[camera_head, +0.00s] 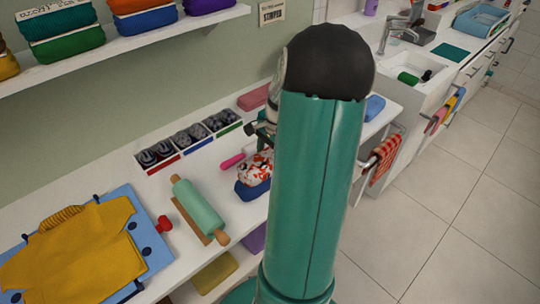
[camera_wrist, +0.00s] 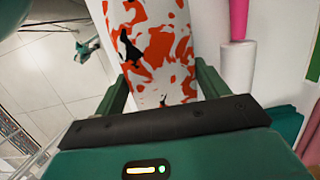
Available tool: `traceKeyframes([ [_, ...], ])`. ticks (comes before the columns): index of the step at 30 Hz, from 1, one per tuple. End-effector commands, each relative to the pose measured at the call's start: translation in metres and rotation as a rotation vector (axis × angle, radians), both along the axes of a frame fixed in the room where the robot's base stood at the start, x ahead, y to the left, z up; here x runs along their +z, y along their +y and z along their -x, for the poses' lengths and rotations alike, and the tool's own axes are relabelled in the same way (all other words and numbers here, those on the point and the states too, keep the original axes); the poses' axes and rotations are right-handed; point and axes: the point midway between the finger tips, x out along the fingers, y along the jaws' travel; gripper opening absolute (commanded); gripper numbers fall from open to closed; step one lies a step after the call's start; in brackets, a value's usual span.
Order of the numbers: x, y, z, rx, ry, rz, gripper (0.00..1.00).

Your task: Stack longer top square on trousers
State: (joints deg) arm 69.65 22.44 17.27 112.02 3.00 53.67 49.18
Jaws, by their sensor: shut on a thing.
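My gripper (camera_wrist: 162,75) is shut on a folded white cloth with orange-red and black patches (camera_wrist: 158,45), which fills the space between the fingers in the wrist view. In the head view this patterned cloth (camera_head: 256,168) shows just left of my green arm, which hides its right part and most of the gripper. A folded dark blue cloth (camera_head: 251,190), which may be the trousers, shows directly below it on the white shelf. The patterned cloth looks level over the blue one. I cannot tell whether the two touch.
A green roller on a wooden stand (camera_head: 200,208) stands close on the left. A mustard garment (camera_head: 75,255) lies on a blue board (camera_head: 150,245). Boxes of dark rolled items (camera_head: 188,137) line the wall. A pink roll (camera_head: 232,160) lies beside the patterned cloth. Folded cloths lie below.

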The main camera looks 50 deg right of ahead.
Motion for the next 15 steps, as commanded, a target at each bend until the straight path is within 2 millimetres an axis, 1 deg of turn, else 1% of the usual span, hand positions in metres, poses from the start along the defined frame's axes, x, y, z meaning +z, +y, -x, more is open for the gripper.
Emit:
traceKeyframes([
  [5,-0.0025,0.0000,0.0001,0.000,0.000,0.000,0.61],
  [6,-0.0023,-0.0001,0.0001,0.000,0.000,0.000,0.81],
  [9,-0.0022,-0.0001,0.0001,0.000,0.000,0.000,0.99],
  [15,-0.0022,0.0000,0.0001,0.000,0.000,0.000,0.99],
])
